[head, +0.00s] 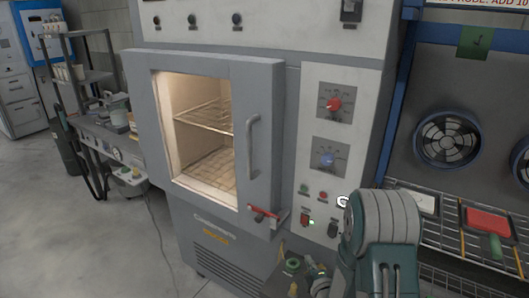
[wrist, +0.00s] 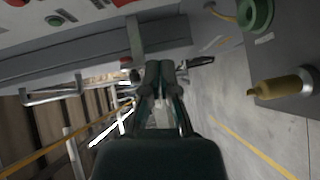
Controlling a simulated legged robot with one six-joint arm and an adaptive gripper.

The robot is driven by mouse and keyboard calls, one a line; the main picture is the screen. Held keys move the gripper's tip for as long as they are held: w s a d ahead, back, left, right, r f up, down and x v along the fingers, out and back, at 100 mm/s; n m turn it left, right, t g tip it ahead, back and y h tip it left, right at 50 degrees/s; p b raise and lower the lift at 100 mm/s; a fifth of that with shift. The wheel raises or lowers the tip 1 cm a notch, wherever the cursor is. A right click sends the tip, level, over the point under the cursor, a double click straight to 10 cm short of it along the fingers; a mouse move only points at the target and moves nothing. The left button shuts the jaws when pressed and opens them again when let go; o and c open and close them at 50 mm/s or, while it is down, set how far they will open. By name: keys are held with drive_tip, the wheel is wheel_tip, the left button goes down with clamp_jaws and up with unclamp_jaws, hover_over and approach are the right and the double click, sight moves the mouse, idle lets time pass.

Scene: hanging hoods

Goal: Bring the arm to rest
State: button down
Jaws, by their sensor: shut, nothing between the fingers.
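My arm (head: 382,235) shows at the lower right of the head view, a bulky grey-green link in front of the oven's control panel. My gripper (wrist: 160,68) is in the middle of the wrist view. Its two dark fingers are together with nothing between them. In the head view I cannot make out the fingertips. The wrist view shows the gripper near a grey cabinet edge (wrist: 70,55); I cannot tell whether they touch.
A lit oven (head: 215,130) with a windowed door and handle (head: 253,147) stands in the middle. A wire rack with a red tray (head: 488,223) is at the right, below a fan (head: 448,138). A cluttered bench (head: 110,145) stands left. Floor (head: 70,240) is clear at lower left.

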drive_tip(key=s+r+m+g+h, duration=0.4)
drive_tip(key=r+m, duration=0.5)
drive_tip(key=r, duration=0.7)
drive_tip(key=s+a+r+m+g, duration=0.1)
drive_tip(key=s+r+m+g, duration=0.2)
drive_tip(key=s, duration=0.9)
drive_tip(key=s+a+r+m+g+y, duration=0.1)
drive_tip(key=s+r+m+g, duration=0.3)
drive_tip(key=s, duration=0.8)
drive_tip(key=r+m, duration=0.1)
drive_tip(key=m, duration=0.1)
drive_tip(key=shift+s+r+m, duration=0.3)
drive_tip(key=shift+a, duration=0.1)
